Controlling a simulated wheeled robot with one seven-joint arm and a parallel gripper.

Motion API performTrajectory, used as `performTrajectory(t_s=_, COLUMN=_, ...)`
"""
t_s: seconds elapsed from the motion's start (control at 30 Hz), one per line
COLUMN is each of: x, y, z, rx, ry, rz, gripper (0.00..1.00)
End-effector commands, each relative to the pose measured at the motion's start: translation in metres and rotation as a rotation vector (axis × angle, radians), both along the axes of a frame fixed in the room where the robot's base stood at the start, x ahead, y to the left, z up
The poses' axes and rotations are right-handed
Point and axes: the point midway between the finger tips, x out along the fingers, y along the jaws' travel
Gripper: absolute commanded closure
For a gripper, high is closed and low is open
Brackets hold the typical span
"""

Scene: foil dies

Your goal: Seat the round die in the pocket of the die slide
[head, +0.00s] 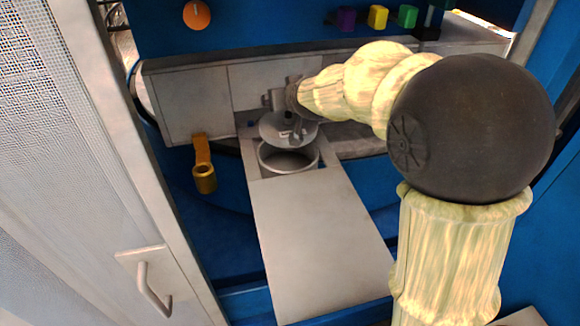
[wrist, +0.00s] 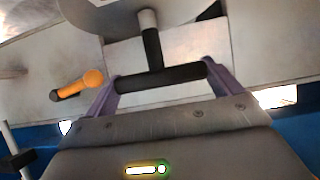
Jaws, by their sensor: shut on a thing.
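The round die (head: 272,128) is a grey disc with a T-shaped handle. My gripper (head: 297,130) is shut on that handle; in the wrist view its purple fingers (wrist: 160,83) close on the two ends of the dark crossbar (wrist: 160,81). The die's face (wrist: 190,18) shows at the top of the wrist view. The die slide (head: 318,235) is a flat grey plate, with the round pocket (head: 290,160) near its far end. In the head view the die hangs above the pocket's far part, apart from the rim. My gripper partly hides the die.
An orange lever (head: 203,165) hangs left of the pocket; the wrist view shows an orange piece (wrist: 80,84). A grey housing (head: 190,100) stands behind. An orange knob (head: 197,14) and coloured blocks (head: 377,17) are above. A mesh door (head: 60,130) is at left.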

Motion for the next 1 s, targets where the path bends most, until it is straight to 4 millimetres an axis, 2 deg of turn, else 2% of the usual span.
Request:
performTrajectory(t_s=0.1, x=0.0, y=0.004, z=0.004, rx=0.002, ry=-0.009, rz=0.006, gripper=0.8)
performTrajectory(t_s=0.23, x=-0.001, y=0.005, z=-0.003, rx=0.002, ry=-0.008, rz=0.007, gripper=0.8)
performTrajectory(t_s=0.5, x=0.002, y=-0.004, z=-0.042, rx=-0.001, ry=-0.003, rz=-0.007, gripper=0.8)
performTrajectory(t_s=0.63, x=0.002, y=-0.005, z=-0.055, rx=0.0, ry=-0.006, rz=-0.008, gripper=0.8)
performTrajectory(t_s=1.0, x=0.002, y=-0.004, z=-0.06, rx=0.001, ry=-0.009, rz=-0.007, gripper=0.8)
